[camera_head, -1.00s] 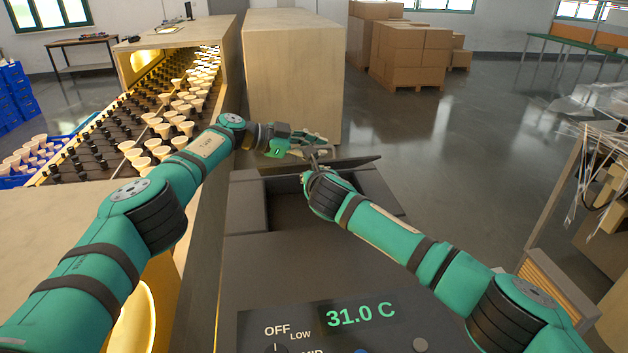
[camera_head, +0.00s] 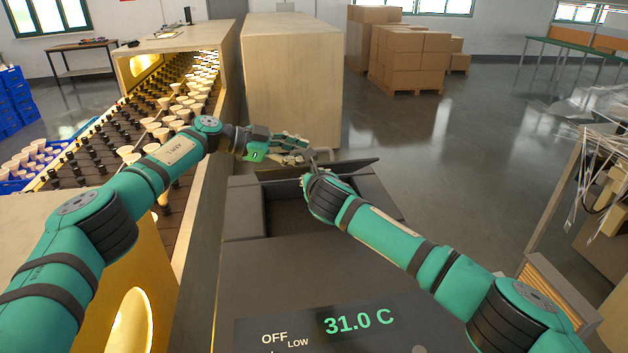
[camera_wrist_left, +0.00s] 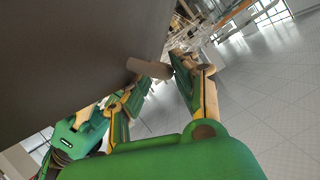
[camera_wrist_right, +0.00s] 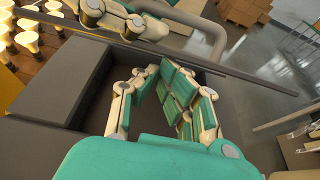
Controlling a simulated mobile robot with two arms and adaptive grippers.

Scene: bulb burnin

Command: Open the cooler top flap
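The dark grey cooler (camera_head: 300,270) stands in front of me with its top opening (camera_head: 292,216) uncovered and dark inside. Its top flap (camera_head: 346,168) stands raised at the far side, seen nearly edge-on. In the left wrist view the flap's dark surface (camera_wrist_left: 75,50) fills the upper left, with a short peg-like handle (camera_wrist_left: 150,68) near my left gripper (camera_wrist_left: 158,85). That gripper's fingers are spread; contact with the handle is unclear. It shows beyond the opening in the head view (camera_head: 298,150). My right gripper (camera_wrist_right: 150,95) is over the opening, fingers apart, nothing seen between them.
A conveyor (camera_head: 130,130) with several bulbs runs along the left. A large beige cabinet (camera_head: 292,80) stands behind the cooler. Cardboard boxes (camera_head: 410,60) stand farther back. A rack with plastic wrap (camera_head: 590,130) is at right. The floor between is clear.

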